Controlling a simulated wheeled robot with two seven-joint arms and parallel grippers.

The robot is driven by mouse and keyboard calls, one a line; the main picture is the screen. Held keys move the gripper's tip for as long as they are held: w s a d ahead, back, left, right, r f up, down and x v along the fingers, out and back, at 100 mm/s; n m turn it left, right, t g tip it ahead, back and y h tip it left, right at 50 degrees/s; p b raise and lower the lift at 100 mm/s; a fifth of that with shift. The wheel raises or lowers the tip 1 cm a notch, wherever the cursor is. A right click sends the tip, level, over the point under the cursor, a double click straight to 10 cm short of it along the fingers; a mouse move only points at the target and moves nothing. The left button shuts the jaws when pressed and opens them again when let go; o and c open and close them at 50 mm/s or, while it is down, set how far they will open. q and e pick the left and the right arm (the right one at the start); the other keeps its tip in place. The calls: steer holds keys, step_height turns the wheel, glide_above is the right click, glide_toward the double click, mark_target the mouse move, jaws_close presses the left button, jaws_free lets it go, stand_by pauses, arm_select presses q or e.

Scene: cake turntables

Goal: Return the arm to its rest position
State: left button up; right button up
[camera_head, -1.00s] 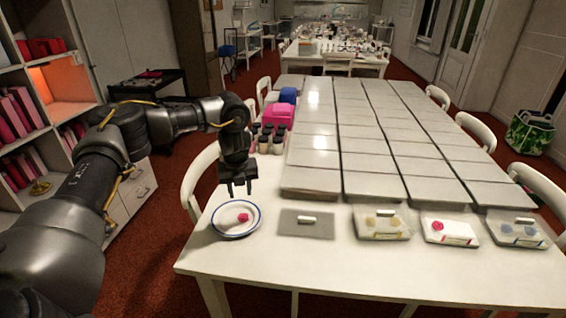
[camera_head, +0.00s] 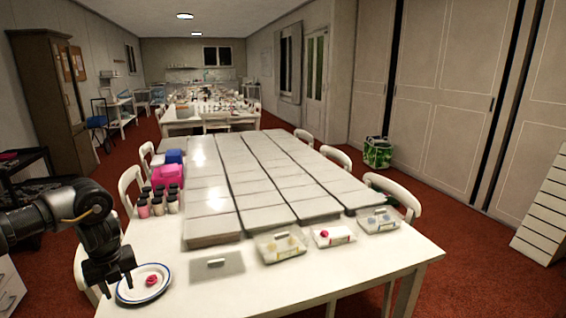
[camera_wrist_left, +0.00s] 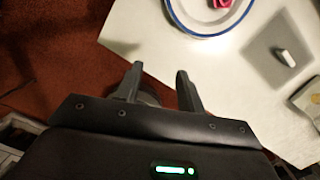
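My left gripper (camera_head: 112,287) is at the lower left of the head view, near the left edge of the white plate (camera_head: 166,291). In the left wrist view its two fingers (camera_wrist_left: 158,84) stand apart with nothing between them. The fingers point toward the table's edge, and red floor shows to the left. The plate has a blue rim and holds a small red-pink item (camera_head: 151,280); its edge also shows in the left wrist view (camera_wrist_left: 178,22). My right arm and right gripper are in no view.
The white table (camera_head: 330,272) carries a grey mat (camera_head: 232,267) with a small white block, several clear boxes (camera_head: 282,247), large grey panels, and jars (camera_head: 158,205) beside a pink box (camera_head: 166,178). Chairs stand along both sides. A dark cart (camera_head: 25,175) is at the left.

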arm_select(q)
steer(key=s+d+f+m+t+h, duration=0.1)
steer(key=d+f, duration=0.3)
steer(key=d, duration=0.3)
steer(key=s+d+f+h, duration=0.15)
steer(key=d+f, duration=0.25)
steer(key=d, duration=0.4)
steer(key=d+f+m+t+h, duration=0.1)
steer(key=d+f+h, duration=0.1)
steer(key=d+f, duration=0.4)
steer(key=s+d+r+n+t+h, duration=0.15)
steer(key=s+d+n, duration=0.3)
steer(key=d, duration=0.45)
steer(key=s+d+n+t+h, duration=0.2)
steer(key=s+d+n+h, duration=0.15)
steer(key=s+d, duration=0.45)
steer(key=s+a+f+n+g+y, duration=0.2)
steer(key=s+a+f+n+y, duration=0.15)
steer(key=s+a+n, duration=0.65)
steer(key=s+a+f+n+g+y, duration=0.25)
steer(key=s+a+n+y, duration=0.25)
steer(key=s+a+n, duration=0.55)
step_height(320, 180, down, 26)
steer(key=s+f, duration=0.1)
steer(key=s+a+f+m+g, duration=0.1)
steer(key=s+a+f, duration=0.2)
steer(key=s+f, duration=1.1)
steer(key=shift+s+a+f, duration=0.15)
steer(key=shift+s+f, duration=0.25)
steer(key=shift+s, duration=0.7)
